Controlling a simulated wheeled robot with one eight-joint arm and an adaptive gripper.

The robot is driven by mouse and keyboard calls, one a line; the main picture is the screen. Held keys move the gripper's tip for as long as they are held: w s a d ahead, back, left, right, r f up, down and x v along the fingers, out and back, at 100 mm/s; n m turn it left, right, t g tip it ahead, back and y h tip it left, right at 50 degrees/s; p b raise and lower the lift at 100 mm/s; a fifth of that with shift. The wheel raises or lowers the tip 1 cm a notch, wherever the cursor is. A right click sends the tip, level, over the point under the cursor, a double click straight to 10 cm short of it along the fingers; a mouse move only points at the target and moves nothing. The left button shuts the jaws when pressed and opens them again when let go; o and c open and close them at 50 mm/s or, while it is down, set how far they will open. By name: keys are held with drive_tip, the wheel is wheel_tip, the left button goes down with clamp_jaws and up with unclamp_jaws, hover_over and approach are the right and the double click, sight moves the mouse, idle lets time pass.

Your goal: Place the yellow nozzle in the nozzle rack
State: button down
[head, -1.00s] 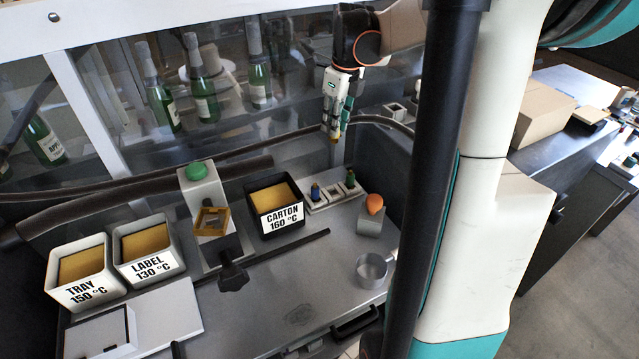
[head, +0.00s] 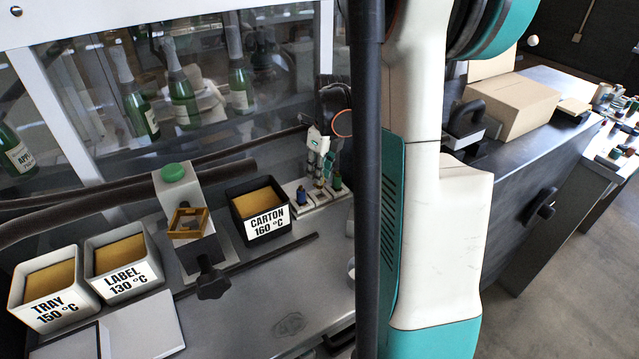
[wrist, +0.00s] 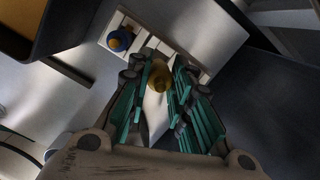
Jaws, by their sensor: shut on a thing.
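The yellow nozzle (wrist: 160,80) is between my gripper's green fingers (wrist: 158,70) in the wrist view. In the head view my gripper (head: 321,168) points down over the nozzle rack (head: 325,201), with the yellow nozzle (head: 319,184) at its tips, low over the middle of the rack. I cannot tell whether its end is inside a slot. The white rack also shows in the wrist view (wrist: 208,45). A blue nozzle (head: 301,196) stands at the rack's left end and a green nozzle (head: 336,182) at its right. The blue one shows in the wrist view (wrist: 120,38); the green is hidden there.
The black CARTON bin (head: 258,212) stands close left of the rack. The LABEL bin (head: 123,262) and TRAY bin (head: 55,289) are farther left. A grey post with a green button (head: 173,172) stands between. My column hides the area right of the rack.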

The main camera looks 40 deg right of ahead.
drive_tip(key=shift+f+b, duration=0.6)
drive_tip(key=shift+f, duration=1.3)
drive_tip(key=shift+f, duration=0.2)
drive_tip(key=c, duration=1.4)
unclamp_jaws()
drive_tip(key=shift+c, duration=0.2)
wheel_tip(320, 180, up, 12)
drive_tip(key=s+p, duration=0.1)
drive_tip(key=p, duration=0.3)
drive_tip(key=shift+s+d+r, duration=0.15)
drive_tip(key=shift+s, duration=0.2)
